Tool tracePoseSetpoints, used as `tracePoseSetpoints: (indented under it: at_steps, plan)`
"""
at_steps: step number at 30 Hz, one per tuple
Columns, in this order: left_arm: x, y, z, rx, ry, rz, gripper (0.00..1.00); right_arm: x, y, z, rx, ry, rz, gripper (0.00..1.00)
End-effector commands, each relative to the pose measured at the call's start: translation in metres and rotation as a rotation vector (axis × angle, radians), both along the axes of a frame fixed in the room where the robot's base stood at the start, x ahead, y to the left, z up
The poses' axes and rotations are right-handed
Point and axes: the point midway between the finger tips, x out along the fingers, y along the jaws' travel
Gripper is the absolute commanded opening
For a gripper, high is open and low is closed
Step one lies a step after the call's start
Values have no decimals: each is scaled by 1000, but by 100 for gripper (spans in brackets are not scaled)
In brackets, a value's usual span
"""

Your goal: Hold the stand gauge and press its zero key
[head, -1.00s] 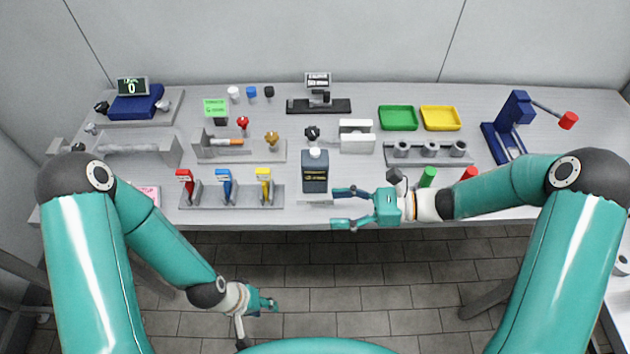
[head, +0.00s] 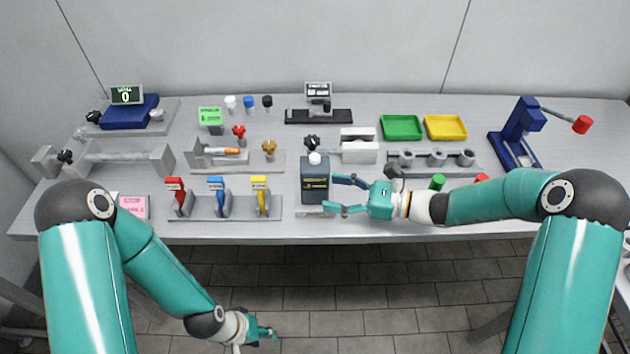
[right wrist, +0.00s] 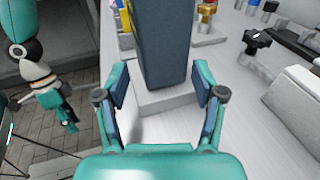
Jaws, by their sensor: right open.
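A dark upright box with a small printed face and a white cap on top, which I take for the stand gauge (head: 315,186), stands on a pale base near the table's front edge. It also shows in the right wrist view (right wrist: 163,40), ahead and between the finger lines. I cannot make out its zero key. My right gripper (head: 332,194) is open just right of the box, fingers pointing at it; in the right wrist view (right wrist: 160,78) nothing is held. My left gripper (head: 265,333) hangs low in front of the table, its jaws too small to judge.
Red, blue and yellow-handled clamps (head: 217,197) stand left of the box. A black-knobbed fixture with a white block (head: 360,152) is behind it to the right. A green upright cylinder (head: 437,182) is near my right forearm. The floor in front is clear.

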Motion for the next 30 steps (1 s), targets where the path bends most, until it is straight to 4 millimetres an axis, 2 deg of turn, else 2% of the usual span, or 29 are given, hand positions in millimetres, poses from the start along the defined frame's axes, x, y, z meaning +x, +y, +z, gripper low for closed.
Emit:
tracePoseSetpoints:
  at_steps: [3, 9, 21, 22, 27, 29, 30]
  plan:
    - [0, 0, -7, 0, 0, 0, 40, 5, 16, -3, 0, -2, 3, 69]
    - [0, 0, -11, 0, 0, 0, 40, 10, 31, -5, -1, -1, 1, 69]
    - [0, 0, -12, 0, 0, 0, 40, 12, 36, -4, 0, 0, 0, 69]
    - [0, 0, -12, 0, 0, 0, 40, 12, 36, -4, 0, 0, 0, 67]
    - [0, 0, -12, 0, 0, 0, 40, 12, 36, -4, 0, 0, 0, 39]
    - [0, 0, -12, 0, 0, 0, 40, 12, 36, -4, 0, 0, 0, 33]
    - [0, 0, -12, 0, 0, 0, 40, 12, 36, -4, 0, 0, 0, 32]
